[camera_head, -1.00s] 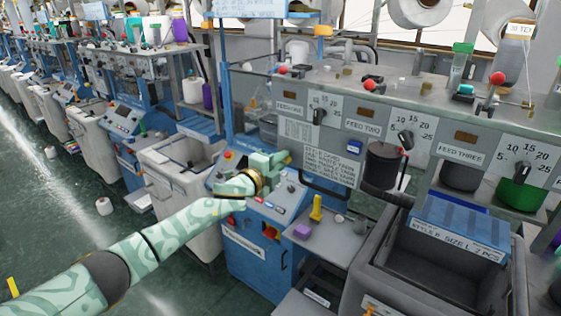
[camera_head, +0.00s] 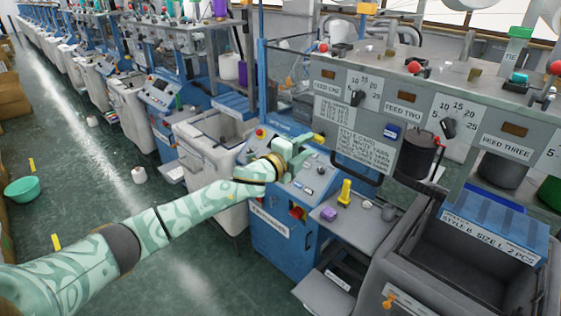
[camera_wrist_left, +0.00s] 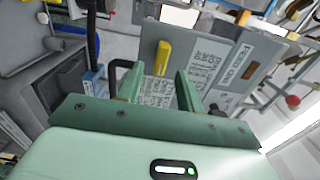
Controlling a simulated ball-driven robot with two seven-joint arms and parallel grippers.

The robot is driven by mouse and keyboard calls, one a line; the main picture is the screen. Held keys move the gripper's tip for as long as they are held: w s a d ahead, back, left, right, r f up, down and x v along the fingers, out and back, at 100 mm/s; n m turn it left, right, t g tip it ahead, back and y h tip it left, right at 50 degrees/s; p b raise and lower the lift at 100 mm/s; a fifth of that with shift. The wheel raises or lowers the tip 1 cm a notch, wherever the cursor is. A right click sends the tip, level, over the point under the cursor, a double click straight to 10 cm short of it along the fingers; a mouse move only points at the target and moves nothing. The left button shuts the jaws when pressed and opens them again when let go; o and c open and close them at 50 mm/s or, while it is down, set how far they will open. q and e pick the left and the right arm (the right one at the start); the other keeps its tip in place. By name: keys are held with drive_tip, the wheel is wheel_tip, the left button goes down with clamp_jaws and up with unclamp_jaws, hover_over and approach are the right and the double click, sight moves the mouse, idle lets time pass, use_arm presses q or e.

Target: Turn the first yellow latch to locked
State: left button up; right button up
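A yellow latch (camera_head: 318,137) shows just beyond my left gripper's tips, at the left end of the grey feed panel. In the left wrist view the yellow latch (camera_wrist_left: 163,57) is a long handle on the grey panel, ahead of the space between my fingers. My left gripper (camera_head: 300,144) is open, with its two green fingers apart in the left wrist view (camera_wrist_left: 158,88). Nothing is between the fingertips; whether a finger touches the panel I cannot tell. My right gripper is not in view.
The grey feed panel (camera_head: 394,130) carries dials and printed cards. Below it are a blue control box (camera_head: 285,235), a small shelf (camera_head: 350,226) with a yellow upright piece (camera_head: 346,191) and a purple block (camera_head: 328,214), and a grey bin (camera_head: 410,250).

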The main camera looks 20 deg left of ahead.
use_arm(q)
drive_tip(key=b+v, duration=0.2)
drive_tip(key=v, duration=1)
drive_tip(key=shift+s, duration=0.35)
drive_tip(key=shift+a, duration=0.1)
